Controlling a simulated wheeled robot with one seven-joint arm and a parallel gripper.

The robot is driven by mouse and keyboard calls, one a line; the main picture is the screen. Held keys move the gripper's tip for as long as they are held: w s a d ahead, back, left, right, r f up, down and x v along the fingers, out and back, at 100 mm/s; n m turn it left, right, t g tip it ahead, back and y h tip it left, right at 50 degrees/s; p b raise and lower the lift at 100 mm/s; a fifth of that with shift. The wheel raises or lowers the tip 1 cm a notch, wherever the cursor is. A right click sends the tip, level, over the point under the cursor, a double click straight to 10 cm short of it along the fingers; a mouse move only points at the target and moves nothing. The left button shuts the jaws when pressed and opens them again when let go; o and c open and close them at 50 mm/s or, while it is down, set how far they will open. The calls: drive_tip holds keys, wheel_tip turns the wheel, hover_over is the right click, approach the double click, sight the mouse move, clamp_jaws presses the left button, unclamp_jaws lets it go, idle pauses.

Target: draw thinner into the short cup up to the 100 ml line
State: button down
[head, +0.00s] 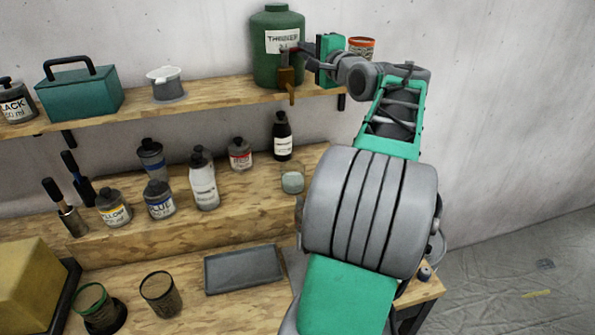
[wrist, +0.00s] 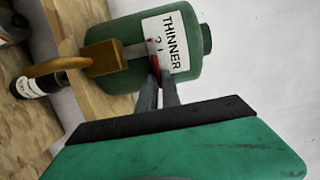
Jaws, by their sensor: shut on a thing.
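The green thinner drum (head: 277,60) stands at the right end of the upper shelf, with its brass tap (head: 286,80) over the shelf's front edge. My gripper (head: 300,48) is at the tap, shut on its red handle. In the wrist view my gripper's fingers (wrist: 156,90) meet the red handle (wrist: 154,60) beside the THINNER label (wrist: 170,40). A clear short cup (head: 292,182) stands on the step below, roughly under the spout. It holds pale liquid; its level against any line is too small to read. The cup cannot be made out in the wrist view.
A dark bottle (head: 282,138) stands close behind the cup, with several paint bottles to the left. A grey tray (head: 243,270) and two dark cups (head: 160,295) are on the lower bench. A teal box (head: 80,92) and a grey pot (head: 166,88) share the upper shelf.

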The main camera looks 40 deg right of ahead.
drive_tip(key=shift+w+a+r, duration=0.1)
drive_tip(key=shift+a+r, duration=0.35)
drive_tip(key=shift+a+f+m+h+b, duration=0.1)
drive_tip(key=shift+m+h+b, duration=0.5)
drive_tip(key=shift+h+b, duration=0.25)
drive_tip(key=shift+h, duration=0.25)
drive_tip(key=shift+s+a+f+m+g+h+b, duration=0.15)
drive_tip(key=shift+s+m+g+h+b, duration=0.1)
drive_tip(key=shift+m+g+h+b, duration=0.65)
